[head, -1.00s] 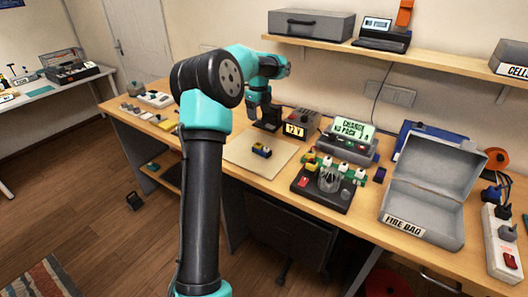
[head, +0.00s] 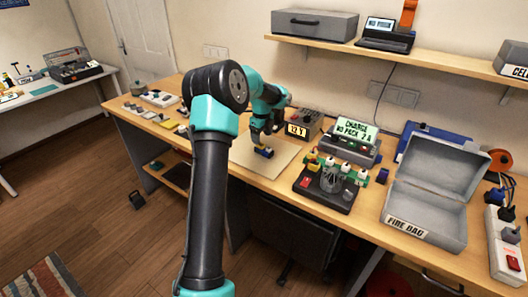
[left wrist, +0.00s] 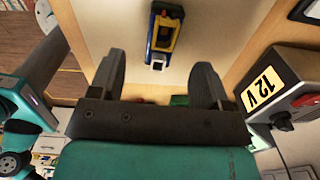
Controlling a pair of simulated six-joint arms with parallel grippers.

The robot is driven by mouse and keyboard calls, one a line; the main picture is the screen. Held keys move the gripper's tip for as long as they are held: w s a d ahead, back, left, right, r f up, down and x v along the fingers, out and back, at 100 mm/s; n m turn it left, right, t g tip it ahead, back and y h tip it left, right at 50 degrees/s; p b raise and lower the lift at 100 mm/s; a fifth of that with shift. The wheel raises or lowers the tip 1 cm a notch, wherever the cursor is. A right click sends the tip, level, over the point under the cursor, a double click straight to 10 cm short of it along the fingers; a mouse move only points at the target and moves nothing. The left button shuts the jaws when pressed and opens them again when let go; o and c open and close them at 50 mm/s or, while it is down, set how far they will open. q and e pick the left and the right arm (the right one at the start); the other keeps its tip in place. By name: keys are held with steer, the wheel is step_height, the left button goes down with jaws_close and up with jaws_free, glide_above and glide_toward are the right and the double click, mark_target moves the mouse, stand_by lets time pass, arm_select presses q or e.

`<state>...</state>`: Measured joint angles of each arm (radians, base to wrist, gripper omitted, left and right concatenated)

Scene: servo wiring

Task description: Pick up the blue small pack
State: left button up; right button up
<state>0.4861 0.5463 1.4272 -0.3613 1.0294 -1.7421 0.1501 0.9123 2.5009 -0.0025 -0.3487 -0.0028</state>
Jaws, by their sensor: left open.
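The blue small pack (head: 264,152), dark blue with a yellow part, lies on the beige mat (head: 285,155) on the workbench. In the left wrist view the pack (left wrist: 165,33) shows near the top, beyond the fingertips and a little right of the middle between them. My left gripper (head: 264,138) is just above the pack in the head view and hides part of it. In the left wrist view its two fingers (left wrist: 158,72) are spread apart with nothing between them. My right gripper is not in view.
A 12 V box (head: 298,127) stands close beside the gripper. A charger with a lit display (head: 352,140) and a black stand with colored parts (head: 325,188) are to the right. An open grey fire bag box (head: 430,195) stands farther right. The front of the mat is clear.

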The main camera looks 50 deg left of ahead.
mark_target(263, 148)
arm_select(q)
steer(key=shift+f, duration=0.7)
steer(key=shift+w+f, duration=0.2)
steer(key=shift+f, duration=2.4)
steer(key=shift+c, duration=0.2)
steer(key=c, duration=1)
steer(key=shift+r, duration=0.2)
